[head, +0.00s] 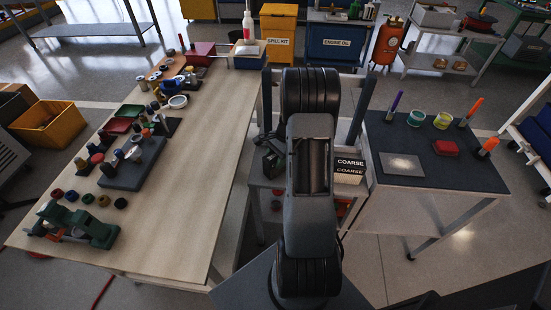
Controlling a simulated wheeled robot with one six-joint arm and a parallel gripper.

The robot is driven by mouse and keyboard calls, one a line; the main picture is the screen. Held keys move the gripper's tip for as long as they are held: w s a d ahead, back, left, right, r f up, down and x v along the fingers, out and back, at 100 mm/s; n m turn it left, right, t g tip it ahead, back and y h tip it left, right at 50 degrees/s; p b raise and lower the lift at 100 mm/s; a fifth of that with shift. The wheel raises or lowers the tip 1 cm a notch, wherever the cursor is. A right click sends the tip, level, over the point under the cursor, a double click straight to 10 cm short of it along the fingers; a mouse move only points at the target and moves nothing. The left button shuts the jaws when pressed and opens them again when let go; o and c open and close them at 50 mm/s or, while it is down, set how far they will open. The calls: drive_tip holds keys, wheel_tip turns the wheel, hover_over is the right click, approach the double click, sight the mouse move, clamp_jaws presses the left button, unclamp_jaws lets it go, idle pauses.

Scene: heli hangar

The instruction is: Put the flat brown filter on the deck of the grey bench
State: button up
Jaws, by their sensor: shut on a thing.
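My arm reaches away from me through the middle of the head view, and its own links hide my gripper. I cannot see its fingers or anything between them. I cannot make out the flat brown filter; it may be hidden behind my arm. A grey bench with a dark top (440,178) stands to the right of my arm.
A long wooden table (190,185) at left carries many small parts and a green tool (88,228). Two uprights (267,95) flank my arm.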

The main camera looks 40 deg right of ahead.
drive_tip(key=shift+f, duration=0.1)
drive_tip(key=o, duration=1)
drive_tip(key=shift+o, duration=0.2)
drive_tip(key=v, duration=1)
drive_tip(key=shift+d+r, duration=0.15)
drive_tip(key=shift+r, duration=0.2)
drive_tip(key=shift+d+r, duration=0.15)
drive_tip(key=shift+r, duration=0.55)
drive_tip(key=s+a+r+n+t+h, duration=0.1)
drive_tip(key=s+a+r+n, duration=0.1)
drive_tip(key=s+a+n, duration=0.2)
drive_tip(key=s+a+r+n+t+h, duration=0.1)
drive_tip(key=s+a+r+n+h, duration=0.1)
drive_tip(key=a+n, duration=0.6)
drive_tip(key=s+a+r+n+t+h, duration=0.1)
drive_tip(key=s+a+r+n, duration=0.3)
drive_tip(key=a, duration=0.8)
drive_tip(key=shift+s+a+r+n, duration=0.25)
drive_tip(key=shift+s+a+n, duration=0.1)
drive_tip(key=shift+s+n, duration=0.6)
